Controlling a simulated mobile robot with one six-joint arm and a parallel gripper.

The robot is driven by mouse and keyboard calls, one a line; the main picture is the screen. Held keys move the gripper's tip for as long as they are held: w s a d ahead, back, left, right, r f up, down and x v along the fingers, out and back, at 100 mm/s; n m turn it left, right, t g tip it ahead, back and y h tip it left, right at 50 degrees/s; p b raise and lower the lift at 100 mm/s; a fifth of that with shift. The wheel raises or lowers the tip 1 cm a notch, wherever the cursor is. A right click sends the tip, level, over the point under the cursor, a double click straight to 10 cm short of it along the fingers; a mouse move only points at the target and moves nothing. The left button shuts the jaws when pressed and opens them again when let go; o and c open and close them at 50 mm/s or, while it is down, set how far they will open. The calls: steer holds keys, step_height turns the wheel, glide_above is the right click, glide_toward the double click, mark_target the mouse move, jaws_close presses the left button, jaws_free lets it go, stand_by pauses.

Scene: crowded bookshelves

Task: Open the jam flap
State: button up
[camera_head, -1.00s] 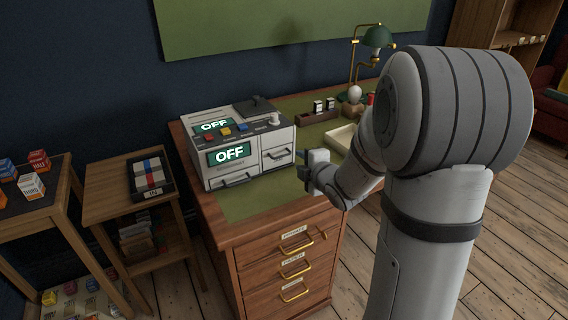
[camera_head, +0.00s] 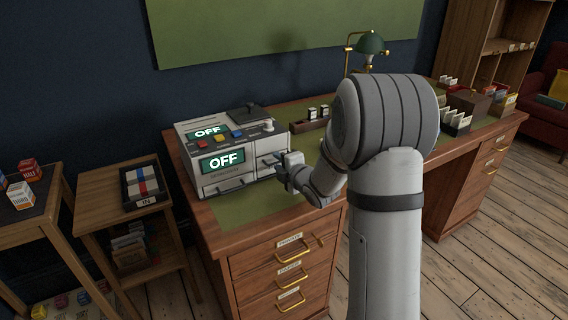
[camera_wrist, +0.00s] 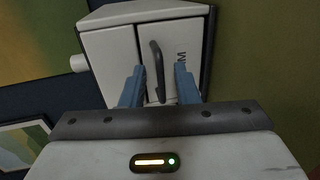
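The machine (camera_head: 190,172) is a pale box on the desk with green OFF displays and coloured buttons on top. Its jam flap (camera_wrist: 178,38) is a light panel, with a dark bar handle (camera_wrist: 157,66) and a partly visible label showing an "M" in the wrist view. In the head view my gripper (camera_head: 281,171) is at the right part of the machine's front and partly hides the flap. In the wrist view my gripper (camera_wrist: 159,88) is open, with one blue finger on each side of the handle. Contact with the handle cannot be told. The flap looks closed.
The wooden desk (camera_head: 232,240) has drawers with brass handles below the machine. A dark tray (camera_head: 147,202) sits on a small side table at left. A green lamp (camera_head: 371,44) and card boxes (camera_head: 456,122) stand farther right. Green desktop lies bare before the machine.

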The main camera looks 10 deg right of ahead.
jaws_close()
stand_by(0.5)
